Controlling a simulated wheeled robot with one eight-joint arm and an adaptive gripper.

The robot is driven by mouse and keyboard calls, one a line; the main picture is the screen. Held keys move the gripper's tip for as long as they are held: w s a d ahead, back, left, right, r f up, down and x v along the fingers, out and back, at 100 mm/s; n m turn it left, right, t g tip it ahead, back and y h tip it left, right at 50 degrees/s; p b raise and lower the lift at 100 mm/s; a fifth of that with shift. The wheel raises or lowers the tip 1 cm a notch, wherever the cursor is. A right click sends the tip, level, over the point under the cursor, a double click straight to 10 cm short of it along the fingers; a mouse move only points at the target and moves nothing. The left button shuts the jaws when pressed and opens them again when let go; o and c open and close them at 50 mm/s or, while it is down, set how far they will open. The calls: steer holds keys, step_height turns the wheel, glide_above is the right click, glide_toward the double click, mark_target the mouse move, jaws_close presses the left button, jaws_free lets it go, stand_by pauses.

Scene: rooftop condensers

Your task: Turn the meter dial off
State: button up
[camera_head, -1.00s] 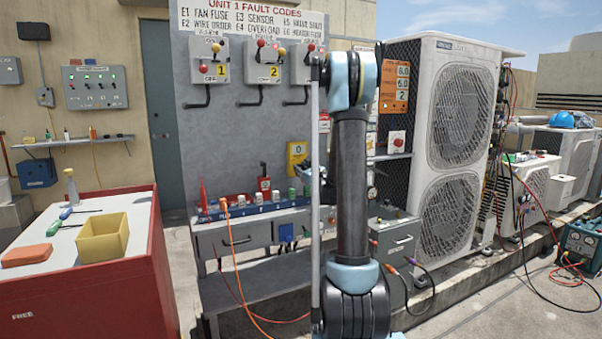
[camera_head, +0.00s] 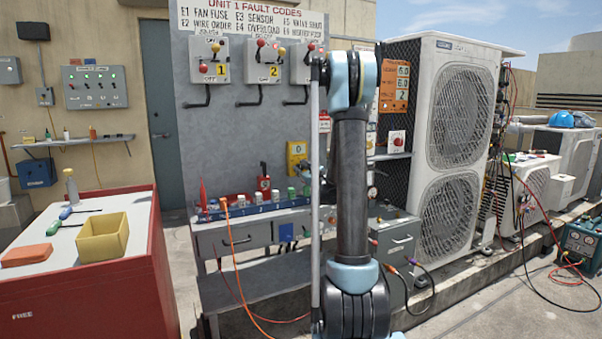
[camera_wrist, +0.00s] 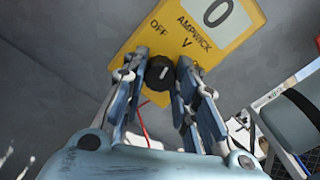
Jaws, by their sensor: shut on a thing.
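The yellow meter (camera_wrist: 205,35) is tilted in the wrist view, with a 0 in its window and the words OFF, AMPWICK and V above its dial. The black dial (camera_wrist: 160,73) has a short white mark that slants toward the upper right; I cannot tell exactly which label it points to. My gripper (camera_wrist: 160,82) is shut on the dial, one finger on each side. In the head view the meter (camera_head: 297,153) stands upright against the grey panel, just left of my arm.
A grey workbench (camera_head: 240,238) with a rail of small coloured parts runs below the panel. Levers (camera_head: 262,95) hang above. A large condenser unit (camera_head: 455,120) stands to the right, and a red cabinet (camera_head: 130,290) with a yellow bin (camera_head: 102,238) stands to the left.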

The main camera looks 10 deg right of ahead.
steer(key=n, duration=0.5)
steer(key=shift+a+n, duration=0.15)
steer(key=shift+n, duration=0.15)
steer(key=shift+s, duration=0.1)
stand_by(0.3)
steer(key=o, duration=1.1)
steer(key=shift+a, duration=0.1)
steer(key=shift+s+d, duration=0.4)
steer(key=shift+s, duration=0.1)
steer(key=v, duration=1)
steer(key=shift+s, duration=0.4)
